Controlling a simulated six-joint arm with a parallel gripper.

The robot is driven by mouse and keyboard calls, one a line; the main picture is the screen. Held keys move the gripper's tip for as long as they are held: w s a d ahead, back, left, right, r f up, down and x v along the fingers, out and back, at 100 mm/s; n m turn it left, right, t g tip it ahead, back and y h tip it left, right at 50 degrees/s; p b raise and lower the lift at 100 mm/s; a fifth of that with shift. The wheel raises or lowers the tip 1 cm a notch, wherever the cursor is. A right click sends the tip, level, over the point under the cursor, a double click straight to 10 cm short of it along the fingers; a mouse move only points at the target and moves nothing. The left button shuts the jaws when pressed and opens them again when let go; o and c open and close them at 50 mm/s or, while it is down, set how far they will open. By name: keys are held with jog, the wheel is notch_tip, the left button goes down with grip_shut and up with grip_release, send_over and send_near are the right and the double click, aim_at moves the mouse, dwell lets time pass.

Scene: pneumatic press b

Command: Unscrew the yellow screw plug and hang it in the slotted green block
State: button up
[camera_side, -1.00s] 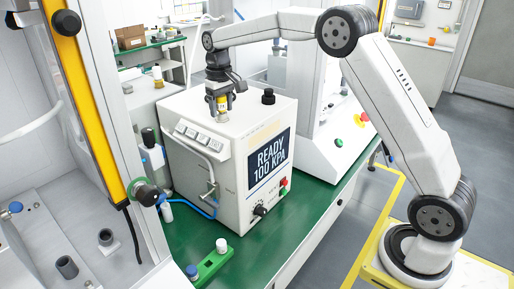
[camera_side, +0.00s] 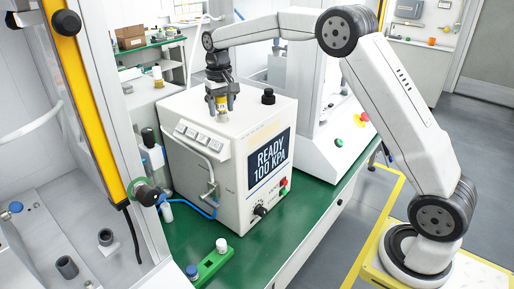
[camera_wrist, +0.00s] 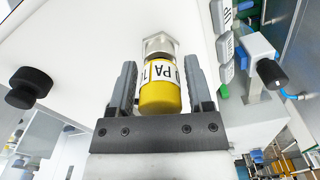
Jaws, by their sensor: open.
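The yellow screw plug (camera_wrist: 160,97), with a white lettered label band, stands on a metal fitting (camera_wrist: 160,44) on top of the white press box. In the side view the plug (camera_side: 221,102) shows small between the fingers. My gripper (camera_side: 221,100) points down over it. In the wrist view my gripper (camera_wrist: 160,85) has one finger on each side of the plug, with gaps visible, so it is open around it. The slotted green block (camera_side: 212,262) lies on the green bench at the front, with a white-capped piece and a blue-capped piece on it.
The white press box (camera_side: 200,175) shows READY 100 KPA on its display (camera_side: 270,160). A black knob (camera_side: 268,96) stands on its top, right of my gripper. A blue hose (camera_side: 200,210) and a bent metal pipe run along its left side. Bench around the green block is clear.

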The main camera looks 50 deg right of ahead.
jog(key=shift+m, duration=0.5)
jog(key=shift+m, duration=0.8)
jog(key=c, duration=0.8)
jog(key=shift+n, duration=0.9)
jog(key=shift+n, duration=0.8)
